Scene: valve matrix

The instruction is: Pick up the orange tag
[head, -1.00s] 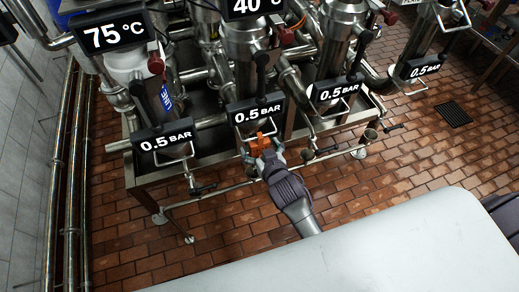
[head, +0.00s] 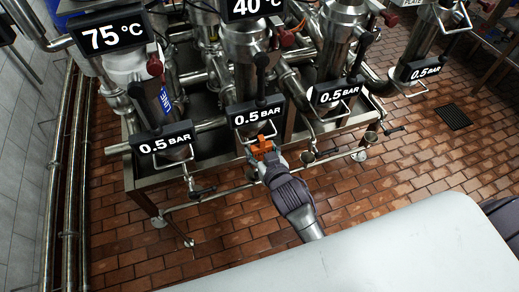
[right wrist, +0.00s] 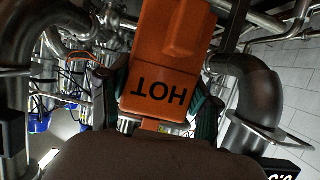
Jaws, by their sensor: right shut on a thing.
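The orange tag (head: 261,146) is in front of the valve rack, just below the second 0.5 BAR display from the left. In the right wrist view the tag (right wrist: 165,65) fills the upper middle and bears the word HOT, upside down. My right gripper (head: 264,157) is shut on the tag, with a finger on either side of it in the right wrist view. Whether the tag still touches the pipe handle behind it cannot be told. My left gripper is not in view.
Several 0.5 BAR displays (head: 165,137) line the front of the steel rack, with bent handles and pipes below them. A low rail (head: 215,193) runs along its front. The brick floor (head: 240,232) is clear between the rack and the white surface at lower right.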

